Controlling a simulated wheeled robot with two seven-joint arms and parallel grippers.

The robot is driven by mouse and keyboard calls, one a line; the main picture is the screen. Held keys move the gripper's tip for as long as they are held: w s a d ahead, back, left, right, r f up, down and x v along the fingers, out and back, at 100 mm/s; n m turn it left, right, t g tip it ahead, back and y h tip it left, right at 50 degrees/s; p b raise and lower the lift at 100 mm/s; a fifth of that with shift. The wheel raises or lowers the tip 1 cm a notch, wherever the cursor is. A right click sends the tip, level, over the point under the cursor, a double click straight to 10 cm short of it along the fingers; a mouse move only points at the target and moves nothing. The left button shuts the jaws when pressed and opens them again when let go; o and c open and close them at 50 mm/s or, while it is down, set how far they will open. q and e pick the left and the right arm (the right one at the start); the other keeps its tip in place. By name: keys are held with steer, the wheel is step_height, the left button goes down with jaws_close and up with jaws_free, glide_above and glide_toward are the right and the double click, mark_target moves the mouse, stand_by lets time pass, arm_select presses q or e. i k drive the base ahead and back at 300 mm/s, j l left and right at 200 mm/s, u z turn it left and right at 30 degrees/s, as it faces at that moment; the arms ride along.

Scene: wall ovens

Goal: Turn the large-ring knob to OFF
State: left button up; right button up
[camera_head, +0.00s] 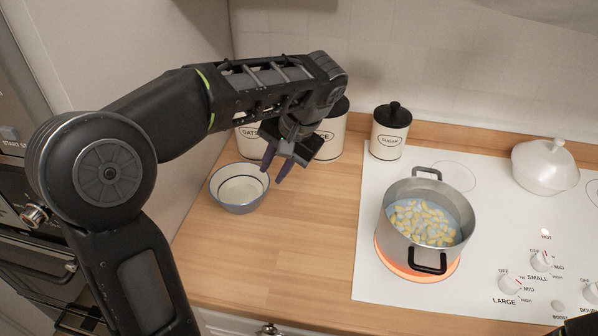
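The large-ring knob (510,284) is a white knob on the right of the white cooktop (375,280), with "LARGE" printed below it. OFF is marked at its upper left and MID at its right. A small red mark shows on it, but its exact setting is too small to tell. The ring under the pot (392,228) glows orange-red. My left gripper (273,173) is open and empty over the wooden counter, well left of the pot and knob. A dark part, probably of my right arm, shows at the bottom right corner; its fingers are hidden.
The SMALL knob (542,261) sits just up and right of the large-ring knob. The pot holds yellow pieces in liquid. A bowl (239,205), a sugar canister (390,142) and a lid (545,167) stand around.

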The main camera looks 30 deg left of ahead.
mark_target(510, 283)
steer(key=k, duration=1)
